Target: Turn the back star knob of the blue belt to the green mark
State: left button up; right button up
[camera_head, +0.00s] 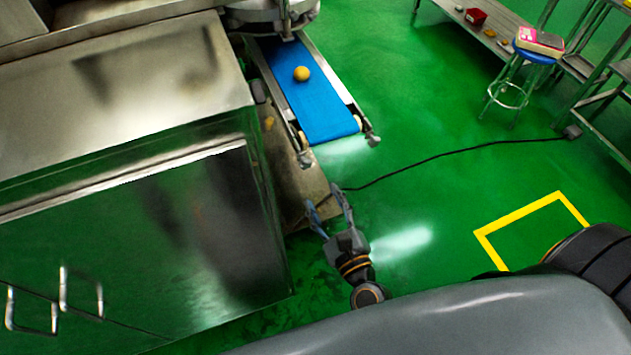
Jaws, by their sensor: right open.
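The blue belt (322,112) slopes down from the machine at the top middle, in a metal frame, with a round yellow-orange ball (301,73) on it. At the belt's near end, a small dark knob-like part (374,140) sticks out at the right corner. Another knob-like part (305,160) shows at the left corner. They are too small to tell their star shape, and I see no clear green mark. My right gripper (324,195) is open and empty, fingers pointing up the picture, below the belt's near end and apart from it. My left gripper is out of view.
A large steel cabinet (130,200) fills the left side. A black cable (450,155) crosses the green floor to the right. A blue stool (533,55) and steel tables stand at the upper right.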

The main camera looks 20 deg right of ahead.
jog(key=shift+s, duration=1.25)
jog(key=shift+f, duration=0.1)
